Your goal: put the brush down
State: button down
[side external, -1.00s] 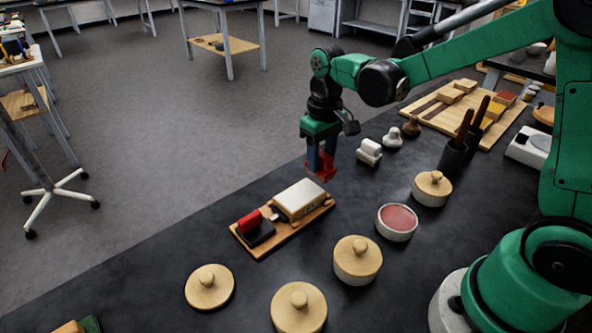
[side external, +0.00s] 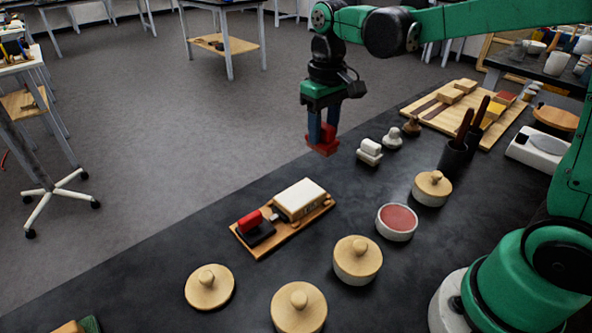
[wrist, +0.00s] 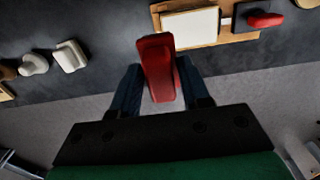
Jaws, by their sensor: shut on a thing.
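My gripper (side external: 321,132) is shut on a red block-like thing (side external: 323,146) and holds it in the air near the table's far edge. In the wrist view, the red thing (wrist: 160,68) sits between the two blue fingers of my gripper (wrist: 159,88). No bristles show, so I cannot tell whether it is the brush. Two brown handles (side external: 465,124) stand in dark cups (side external: 453,157) at the right; their lower ends are hidden.
A wooden board (side external: 268,241) carries a white-topped block (side external: 299,194) and a red-handled black piece (side external: 252,224). Small white pieces (side external: 369,149) stand right of my gripper. Bare dark table lies left of the board.

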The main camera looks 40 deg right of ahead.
jog(key=d+r, duration=0.7)
jog(key=r, duration=0.1)
jog(key=f, duration=1.3)
jog(key=s+f, duration=0.1)
jog(key=f, duration=0.5)
jog(key=shift+d+f, duration=0.25)
jog(key=shift+f, duration=0.1)
jog(key=shift+c, duration=2.1)
grip_release()
